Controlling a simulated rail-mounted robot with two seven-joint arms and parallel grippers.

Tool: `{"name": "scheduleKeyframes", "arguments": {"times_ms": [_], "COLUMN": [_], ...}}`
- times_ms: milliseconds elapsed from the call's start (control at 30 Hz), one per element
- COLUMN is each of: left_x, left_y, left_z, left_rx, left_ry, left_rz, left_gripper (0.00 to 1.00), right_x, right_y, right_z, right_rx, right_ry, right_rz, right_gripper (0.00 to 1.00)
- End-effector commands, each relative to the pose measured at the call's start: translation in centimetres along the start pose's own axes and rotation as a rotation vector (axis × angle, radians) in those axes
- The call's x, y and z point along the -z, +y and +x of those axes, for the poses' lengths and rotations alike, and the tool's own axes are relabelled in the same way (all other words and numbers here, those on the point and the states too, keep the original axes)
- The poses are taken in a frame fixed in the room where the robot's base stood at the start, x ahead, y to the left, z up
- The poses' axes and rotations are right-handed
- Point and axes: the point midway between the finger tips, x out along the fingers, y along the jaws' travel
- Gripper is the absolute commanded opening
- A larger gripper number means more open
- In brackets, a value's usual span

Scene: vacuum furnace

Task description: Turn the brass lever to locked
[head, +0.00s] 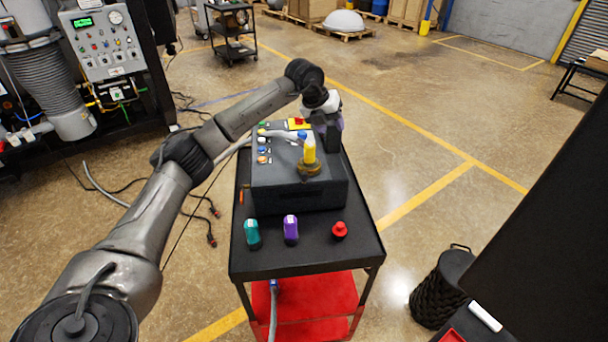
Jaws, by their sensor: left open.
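A dark grey box (290,190) stands on a black cart top. A yellow bottle-shaped part (309,151) with a blue top stands upright at the box's front right. A brass-coloured fitting (310,169) surrounds its foot; I take the brass lever to be part of this, but its arm and its position cannot be made out. My left arm reaches in from the left, and my left gripper (331,134) points down just behind and right of the yellow part. It is open; its fingers are small and dark, and contact cannot be told. My right gripper is not in view.
On the cart's front (309,262) stand a teal bottle (252,233), a purple bottle (291,229) and a red knob-like part (339,231). Coloured buttons (262,150) line the box's left side. A furnace control panel (103,45) stands far left. Open floor lies right of the cart.

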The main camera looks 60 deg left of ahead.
Motion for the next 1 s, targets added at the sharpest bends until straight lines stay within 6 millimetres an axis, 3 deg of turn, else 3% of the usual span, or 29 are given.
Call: {"name": "scheduleKeyframes", "arguments": {"times_ms": [100,200,400,533,1000], "left_x": [1.7,3.0,4.5,4.7,6.8], "left_y": [2.9,4.6,6.1,6.2,9.2], "left_z": [-0.4,-1.0,-1.9,-1.4,5.5], "left_rx": [-0.189,-0.305,-0.432,-0.434,-0.434], "left_ry": [0.095,0.161,0.232,0.223,0.223], "left_rz": [-0.084,-0.153,-0.270,-0.307,-0.309], "left_gripper": [0.46,0.46,0.46,0.46,0.46], "right_x": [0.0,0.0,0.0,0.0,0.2], "right_y": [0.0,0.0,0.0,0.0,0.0], "right_z": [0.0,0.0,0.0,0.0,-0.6], "right_rx": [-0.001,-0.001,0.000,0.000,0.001], "right_ry": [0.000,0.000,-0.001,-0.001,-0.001], "right_rz": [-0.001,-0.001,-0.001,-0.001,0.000], "right_gripper": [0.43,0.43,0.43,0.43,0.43]}}
